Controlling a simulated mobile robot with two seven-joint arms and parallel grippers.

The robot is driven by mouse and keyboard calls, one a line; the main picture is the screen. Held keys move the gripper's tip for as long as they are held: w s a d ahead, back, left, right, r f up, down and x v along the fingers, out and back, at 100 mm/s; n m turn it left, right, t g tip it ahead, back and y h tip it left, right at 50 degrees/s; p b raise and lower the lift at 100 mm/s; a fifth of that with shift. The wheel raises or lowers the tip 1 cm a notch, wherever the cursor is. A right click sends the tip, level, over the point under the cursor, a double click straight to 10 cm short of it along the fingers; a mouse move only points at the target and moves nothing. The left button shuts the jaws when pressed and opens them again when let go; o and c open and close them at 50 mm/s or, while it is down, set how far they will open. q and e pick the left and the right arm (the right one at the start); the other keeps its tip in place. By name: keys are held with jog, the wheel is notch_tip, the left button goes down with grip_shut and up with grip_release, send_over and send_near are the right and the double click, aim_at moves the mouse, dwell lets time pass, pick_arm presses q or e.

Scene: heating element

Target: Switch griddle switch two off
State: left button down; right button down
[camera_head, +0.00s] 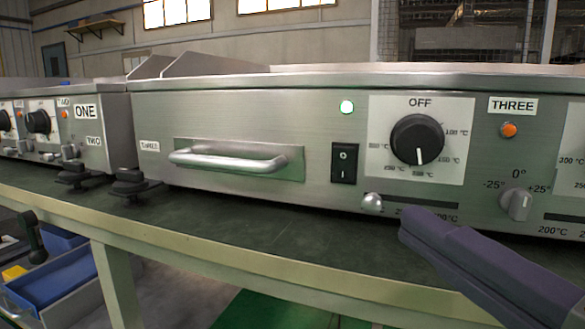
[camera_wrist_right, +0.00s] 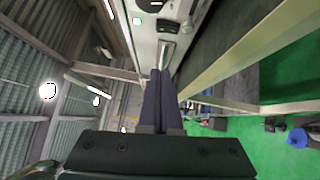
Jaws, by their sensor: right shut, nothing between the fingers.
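A black rocker switch (camera_head: 344,163) is on the steel front of the middle unit, left of a black dial (camera_head: 417,140) marked OFF at its top. My right gripper (camera_head: 408,226) is shut and empty, below the dial and right of the switch, apart from the switch. Its closed fingers (camera_wrist_right: 160,76) also show in the right wrist view. My left gripper is not in view.
A bar handle (camera_head: 228,160) sticks out left of the switch. An orange lamp (camera_head: 509,130) is near the THREE sign. The dark bench top (camera_head: 240,222) is clear in front.

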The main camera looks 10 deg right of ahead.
jog(key=b, duration=0.3)
send_near(334, 156)
jog(key=w+a, duration=0.2)
jog(key=a, duration=0.1)
jog(key=shift+a+f, duration=0.1)
jog(key=shift+a, duration=0.05)
jog(key=w, duration=0.1)
jog(key=w+d, duration=0.1)
jog(key=w+b, duration=0.1)
jog(key=shift+d, duration=0.25)
jog(key=shift+w+d+r, duration=0.35)
jog(key=shift+w, duration=0.05)
